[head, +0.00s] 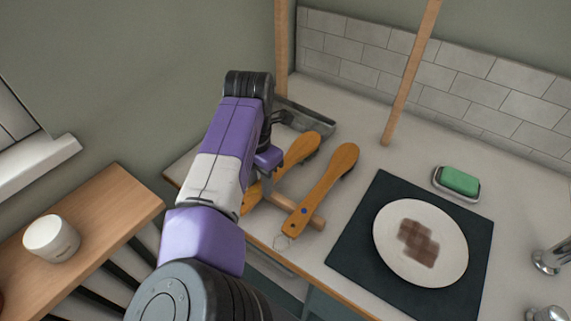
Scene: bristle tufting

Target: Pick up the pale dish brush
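Two wooden dish brushes with dark bristles lie side by side on the counter, slanting up to the right. The left brush (298,154) is partly hidden by my arm. Both are a similar orange-tan, and I cannot tell which is the pale one. My gripper (266,172) points down over the left brush's middle. Its fingers are mostly hidden by my arm, so neither their opening nor any contact shows.
A short wooden bar (306,216) sits by the brushes' lower ends. A grey tool head (312,122) is behind them. A wooden pole (408,75) rises to the right. A stained plate (388,238) lies on a dark mat (357,262), near a green sponge (459,181).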

